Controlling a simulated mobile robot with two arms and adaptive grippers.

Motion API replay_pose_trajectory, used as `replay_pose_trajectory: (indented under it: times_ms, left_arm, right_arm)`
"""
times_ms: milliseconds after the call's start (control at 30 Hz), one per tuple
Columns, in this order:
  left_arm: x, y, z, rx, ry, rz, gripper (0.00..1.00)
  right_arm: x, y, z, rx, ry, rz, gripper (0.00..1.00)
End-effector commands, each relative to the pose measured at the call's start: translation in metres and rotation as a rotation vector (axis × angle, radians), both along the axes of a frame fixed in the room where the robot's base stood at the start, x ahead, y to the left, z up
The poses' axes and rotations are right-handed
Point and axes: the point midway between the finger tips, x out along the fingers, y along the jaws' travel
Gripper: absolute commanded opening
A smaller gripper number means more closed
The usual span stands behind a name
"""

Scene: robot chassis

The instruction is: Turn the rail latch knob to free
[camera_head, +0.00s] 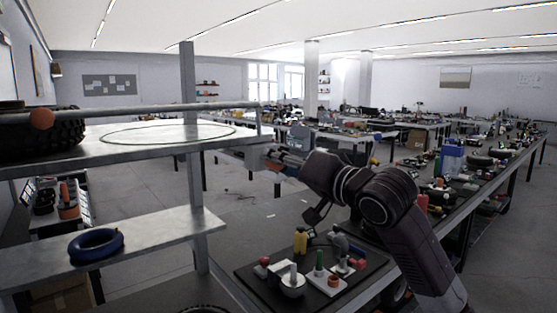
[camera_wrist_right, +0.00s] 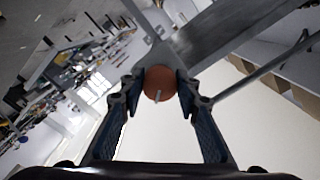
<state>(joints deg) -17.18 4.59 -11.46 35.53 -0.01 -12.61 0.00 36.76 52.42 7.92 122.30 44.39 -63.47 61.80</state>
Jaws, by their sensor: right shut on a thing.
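A round orange-brown knob (camera_wrist_right: 160,80) with a small pale pointer mark sits between the fingers of my right gripper (camera_wrist_right: 160,92) in the right wrist view. The fingers are shut on it, one on each side. A metal rail (camera_head: 170,111) runs along the upper shelf. My left gripper is not in view.
The upper shelf (camera_head: 150,148) bears a dark tyre (camera_head: 42,133) at the left. A blue ring (camera_head: 96,245) lies on the lower shelf (camera_head: 165,241). A dark tray (camera_head: 262,287) with several coloured pegs lies below my right arm. Cluttered tables fill the right and back.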

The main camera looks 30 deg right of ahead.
Motion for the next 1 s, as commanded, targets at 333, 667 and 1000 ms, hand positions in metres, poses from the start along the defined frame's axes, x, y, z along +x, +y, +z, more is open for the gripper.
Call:
replay_pose_trajectory:
  times_ms: [333,667,1000]
  left_arm:
    - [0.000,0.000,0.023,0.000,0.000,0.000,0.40]
    - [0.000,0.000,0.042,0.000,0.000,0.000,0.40]
    - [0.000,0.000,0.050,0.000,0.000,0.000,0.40]
  right_arm:
    - [0.000,0.001,0.004,0.327,0.025,0.001,0.06]
    - [0.000,0.000,0.003,0.557,0.044,0.000,0.06]
    - [0.000,0.000,0.002,0.662,0.051,-0.002,0.06]
